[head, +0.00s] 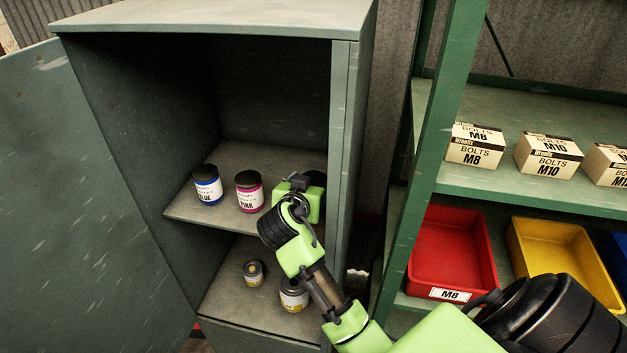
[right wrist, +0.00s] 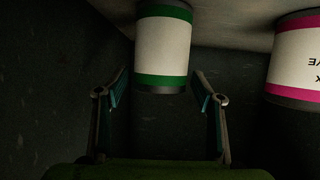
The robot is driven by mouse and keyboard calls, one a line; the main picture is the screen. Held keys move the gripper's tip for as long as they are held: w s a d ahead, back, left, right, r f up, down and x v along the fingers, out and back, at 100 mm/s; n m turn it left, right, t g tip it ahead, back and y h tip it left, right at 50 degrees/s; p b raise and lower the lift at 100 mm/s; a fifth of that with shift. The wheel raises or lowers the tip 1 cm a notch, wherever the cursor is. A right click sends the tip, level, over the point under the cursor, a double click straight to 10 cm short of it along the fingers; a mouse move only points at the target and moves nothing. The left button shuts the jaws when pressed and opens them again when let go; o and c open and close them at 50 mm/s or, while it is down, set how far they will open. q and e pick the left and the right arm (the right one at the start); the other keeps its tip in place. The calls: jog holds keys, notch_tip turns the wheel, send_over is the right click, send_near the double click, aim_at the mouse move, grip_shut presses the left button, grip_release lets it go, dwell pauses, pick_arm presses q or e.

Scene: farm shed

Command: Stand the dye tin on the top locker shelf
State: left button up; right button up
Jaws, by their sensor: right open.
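The locker's upper shelf (head: 230,180) holds a dye tin with blue bands (head: 208,186) and one with pink bands (head: 249,191), both upright. My right gripper (head: 305,183) is at the right end of this shelf, beside the pink tin. In the right wrist view a tin with green bands and a white label (right wrist: 163,45) is straight ahead, touching the shelf surface. The open fingers (right wrist: 160,84) are at either side of its near end, with a gap each side. The head view mostly hides this tin behind my gripper. My left gripper is not in view.
Two small tins (head: 254,272) (head: 294,295) stand on the lower locker shelf. The locker door (head: 75,210) is open at left. The right side wall (head: 341,130) is close to my arm. A green rack with bolt boxes (head: 475,145) and a red bin (head: 450,250) stands right.

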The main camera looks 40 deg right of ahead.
jog(key=p+v, duration=0.3)
jog(key=v, duration=0.8)
jog(key=shift+r, duration=0.15)
jog(key=shift+a, duration=0.1)
